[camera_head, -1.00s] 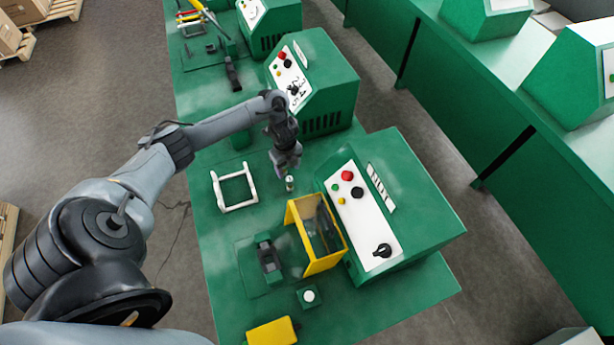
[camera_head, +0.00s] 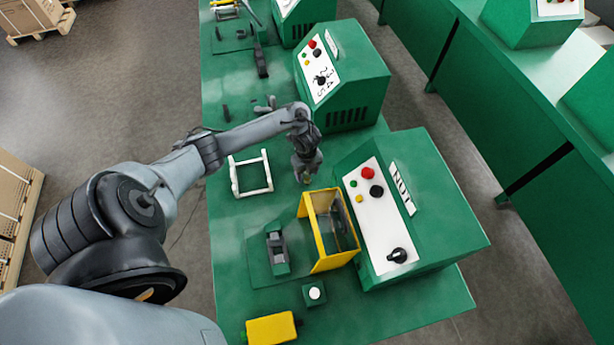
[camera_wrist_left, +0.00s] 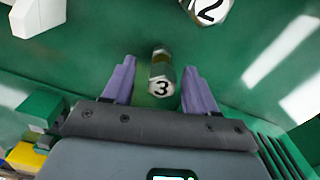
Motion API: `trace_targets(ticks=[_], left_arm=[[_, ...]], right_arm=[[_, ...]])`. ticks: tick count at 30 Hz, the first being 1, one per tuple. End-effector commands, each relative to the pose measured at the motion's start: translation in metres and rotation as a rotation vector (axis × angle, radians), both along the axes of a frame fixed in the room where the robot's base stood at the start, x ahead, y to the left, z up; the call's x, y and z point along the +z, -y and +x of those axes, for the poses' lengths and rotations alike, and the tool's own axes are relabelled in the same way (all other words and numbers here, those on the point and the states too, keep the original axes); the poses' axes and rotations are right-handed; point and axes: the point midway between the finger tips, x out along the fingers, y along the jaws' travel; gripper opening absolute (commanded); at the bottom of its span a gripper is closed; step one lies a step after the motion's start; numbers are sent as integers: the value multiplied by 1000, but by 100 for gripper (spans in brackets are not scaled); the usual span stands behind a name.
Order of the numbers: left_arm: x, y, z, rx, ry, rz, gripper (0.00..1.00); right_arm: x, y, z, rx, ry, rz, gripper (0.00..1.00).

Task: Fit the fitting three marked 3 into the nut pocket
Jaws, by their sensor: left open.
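The fitting marked 3 (camera_wrist_left: 161,86), a small metal hex piece with a brass-coloured band, stands between my left fingers in the left wrist view. My left gripper (camera_wrist_left: 160,84) is open, with a purple finger on each side of the fitting and a gap on both sides. In the head view my left gripper (camera_head: 306,176) points down at the table just behind the yellow guard and hides most of the fitting. The green machine with the NUT sign (camera_head: 402,188) stands to its right. I cannot make out the nut pocket itself. My right gripper is not in view.
A yellow-framed guard (camera_head: 323,232) stands before the machine. A white frame (camera_head: 250,190) stands left of my gripper. Nearer are a black-and-green fixture (camera_head: 277,248), a white button box (camera_head: 315,293) and a yellow box (camera_head: 271,328). A piece marked 2 (camera_wrist_left: 208,9) shows in the wrist view.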

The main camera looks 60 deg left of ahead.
Motion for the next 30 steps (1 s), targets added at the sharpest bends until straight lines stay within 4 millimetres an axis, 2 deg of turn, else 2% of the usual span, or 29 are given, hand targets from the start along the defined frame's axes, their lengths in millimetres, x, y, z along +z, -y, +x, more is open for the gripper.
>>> trace_targets(ticks=[4,13,24,30], left_arm=[[-14,0,1,0,1,0,57],[-16,0,1,-1,2,1,56],[-15,0,1,-1,2,1,0],[-15,-1,1,-1,2,1,0]], right_arm=[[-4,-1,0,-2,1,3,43],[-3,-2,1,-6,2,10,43],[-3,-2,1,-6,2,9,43],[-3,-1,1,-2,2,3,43]])
